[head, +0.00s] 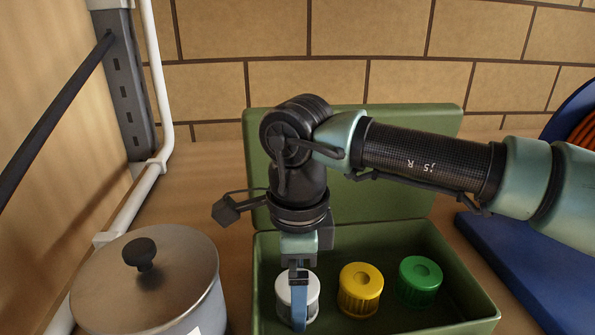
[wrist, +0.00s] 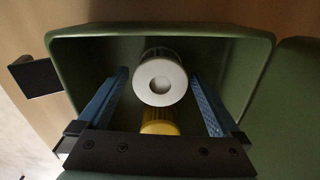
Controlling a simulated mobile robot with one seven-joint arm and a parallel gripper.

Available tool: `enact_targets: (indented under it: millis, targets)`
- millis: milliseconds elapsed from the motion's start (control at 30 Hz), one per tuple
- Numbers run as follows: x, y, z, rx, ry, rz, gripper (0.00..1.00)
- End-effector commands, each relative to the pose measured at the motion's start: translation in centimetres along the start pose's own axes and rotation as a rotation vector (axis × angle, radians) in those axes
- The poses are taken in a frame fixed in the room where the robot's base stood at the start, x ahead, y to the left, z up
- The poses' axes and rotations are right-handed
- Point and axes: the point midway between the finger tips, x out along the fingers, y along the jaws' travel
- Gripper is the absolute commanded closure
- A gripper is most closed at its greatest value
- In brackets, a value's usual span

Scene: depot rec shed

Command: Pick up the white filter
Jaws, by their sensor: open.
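The white filter (head: 311,294) is a short cylinder with a round hole in its top. It stands upright in the open green box (head: 470,318), at the left of the row. In the wrist view the white filter (wrist: 160,78) lies between the two blue fingers of my open gripper (wrist: 162,88), toward their tips. In the head view my gripper (head: 298,300) points down into the box, and one finger covers part of the filter. I cannot tell how far the fingers reach down beside it.
A yellow filter (head: 360,289) and a green filter (head: 420,281) stand to the right in the box. A lidded metal pot (head: 150,285) is close to the box's left side. A blue object (head: 530,262) lies at the right. The box's lid (head: 400,120) stands open behind.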

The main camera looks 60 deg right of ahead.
Motion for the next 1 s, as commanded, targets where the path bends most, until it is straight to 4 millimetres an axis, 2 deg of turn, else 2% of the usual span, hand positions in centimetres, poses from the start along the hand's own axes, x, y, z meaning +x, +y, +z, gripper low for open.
enact_targets:
  millis: [100,300,733,767,1000]
  targets:
    - [1.10,0.06,0.07,-0.001,0.000,0.001,0.00]
    - [1.08,0.03,0.07,-0.001,0.000,0.000,0.02]
    - [1.05,0.03,0.07,-0.001,0.000,0.000,0.79]
    - [1.03,0.02,0.07,-0.001,0.000,0.000,0.82]
    - [0.78,0.00,0.07,-0.001,0.000,-0.001,0.82]
